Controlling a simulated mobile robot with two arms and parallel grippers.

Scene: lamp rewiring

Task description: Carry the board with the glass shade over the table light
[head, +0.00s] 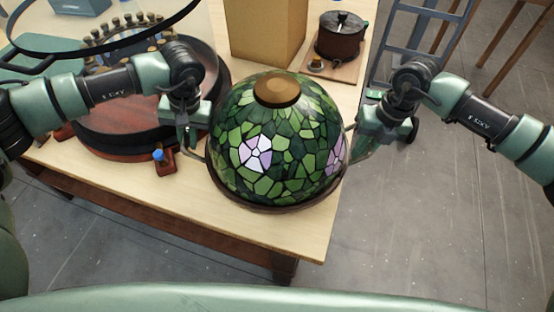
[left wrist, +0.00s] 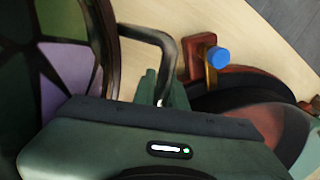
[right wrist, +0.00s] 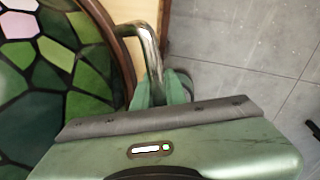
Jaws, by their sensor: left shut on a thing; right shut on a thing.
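The glass shade (head: 262,130), a green mosaic dome with pale purple flowers and a brown cap, sits upright on a round dark board (head: 270,207) whose rim shows below it. My left gripper (head: 197,140) is shut on the board's left handle, a bent bar (left wrist: 150,38) in the left wrist view. My right gripper (head: 358,138) is shut on the opposite handle (right wrist: 143,38), a metal bar in the right wrist view. The board is over the front right part of the table; I cannot tell whether it touches the top. I cannot clearly identify the table light.
A small blue-topped block (head: 163,162) lies left of the shade. A cardboard box (head: 265,30) and brown pot (head: 340,38) stand behind. The table's right edge is close.

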